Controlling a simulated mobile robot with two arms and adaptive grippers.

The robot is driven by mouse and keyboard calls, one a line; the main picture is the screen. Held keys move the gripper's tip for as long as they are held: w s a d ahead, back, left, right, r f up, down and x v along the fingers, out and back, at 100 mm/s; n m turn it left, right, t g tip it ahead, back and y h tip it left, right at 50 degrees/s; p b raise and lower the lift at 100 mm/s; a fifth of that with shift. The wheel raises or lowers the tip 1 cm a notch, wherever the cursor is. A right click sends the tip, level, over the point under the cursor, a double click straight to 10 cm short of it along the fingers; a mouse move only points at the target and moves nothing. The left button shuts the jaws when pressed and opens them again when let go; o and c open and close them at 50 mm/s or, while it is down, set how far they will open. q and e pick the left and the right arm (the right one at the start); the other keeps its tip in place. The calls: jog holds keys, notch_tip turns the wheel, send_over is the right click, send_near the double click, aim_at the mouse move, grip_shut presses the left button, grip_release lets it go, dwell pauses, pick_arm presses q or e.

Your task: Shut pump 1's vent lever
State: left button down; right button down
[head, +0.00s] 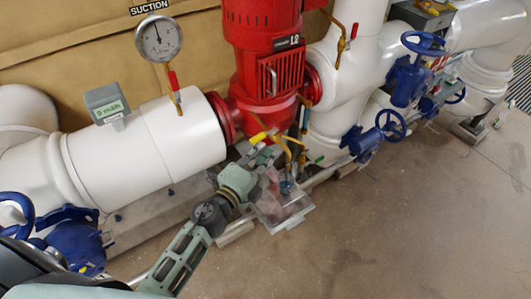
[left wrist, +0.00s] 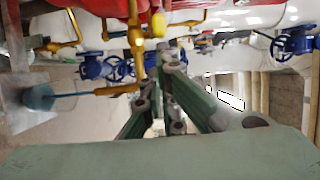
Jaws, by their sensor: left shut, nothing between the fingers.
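The red pump (head: 268,75) stands upright at the top middle of the head view, with thin brass pipes at its base. A small yellow lever (head: 258,137) sits low on its front. I cannot tell for sure whether it is the vent lever. My left gripper (head: 266,153) is shut and empty, just below and beside this lever; contact cannot be told. My right gripper is not in view.
A white pipe (head: 150,145) with a gauge (head: 158,38) and a red lever (head: 172,80) runs left of the pump. Blue handwheels (head: 391,124) are on the right. A clear tray (head: 283,212) lies below the gripper. The floor (head: 400,230) at right is free.

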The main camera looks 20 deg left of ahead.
pick_arm(q)
jog(key=a+h, duration=0.1)
jog(key=m+h, duration=0.1)
jog(key=a+m+g+h, duration=0.1)
jog(key=shift+w+a+r+b, duration=0.1)
jog(key=shift+w+a+b, duration=0.15)
jog(key=shift+a+b, duration=0.1)
dwell(0.4)
